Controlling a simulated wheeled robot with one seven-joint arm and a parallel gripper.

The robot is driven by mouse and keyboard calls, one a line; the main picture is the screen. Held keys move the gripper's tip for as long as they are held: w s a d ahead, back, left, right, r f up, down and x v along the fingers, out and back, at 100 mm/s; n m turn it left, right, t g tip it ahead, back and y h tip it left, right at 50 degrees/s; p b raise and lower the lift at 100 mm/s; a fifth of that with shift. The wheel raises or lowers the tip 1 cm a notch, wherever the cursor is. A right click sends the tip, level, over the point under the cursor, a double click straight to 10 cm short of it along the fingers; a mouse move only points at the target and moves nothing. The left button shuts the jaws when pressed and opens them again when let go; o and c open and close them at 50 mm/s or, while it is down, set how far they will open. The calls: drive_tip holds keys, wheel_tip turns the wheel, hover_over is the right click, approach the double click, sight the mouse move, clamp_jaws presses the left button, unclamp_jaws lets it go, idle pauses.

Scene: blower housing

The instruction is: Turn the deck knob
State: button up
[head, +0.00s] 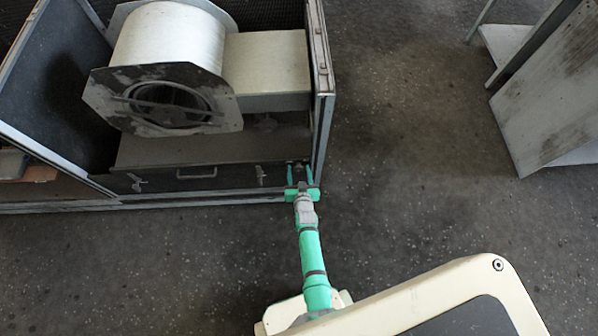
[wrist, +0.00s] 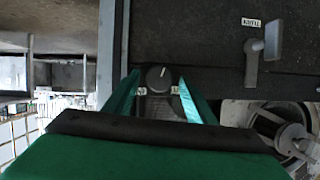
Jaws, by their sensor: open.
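The deck knob (wrist: 158,77) is a dark round dial with a white pointer mark, on a dark panel in the wrist view. The pointer aims up and slightly right, and small white labels sit at its lower left and lower right. My gripper (wrist: 159,82) is open, with one green finger on each side of the knob. I cannot tell whether the fingers touch it. In the head view my gripper (head: 301,174) is at the right front corner of the blower housing (head: 185,180). The knob is not clear there.
A grey lever latch (wrist: 252,62) with a label stands right of the knob in the wrist view. In the head view, the white blower drum (head: 170,38) sits in the housing, and a drawer-like handle (head: 197,172) is on the front. A grey metal stand (head: 550,100) is at right; open floor lies between.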

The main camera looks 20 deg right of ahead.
sight(299, 169)
drive_tip(key=shift+s+d+r, duration=0.1)
drive_tip(key=shift+s, duration=0.05)
drive_tip(key=shift+s+r, duration=0.2)
drive_tip(key=shift+s, duration=0.35)
drive_tip(key=shift+s+a+r, duration=0.3)
drive_tip(key=shift+s+a, duration=0.1)
drive_tip(key=shift+s, duration=0.25)
drive_tip(key=shift+v, duration=0.85)
drive_tip(key=v, duration=0.6)
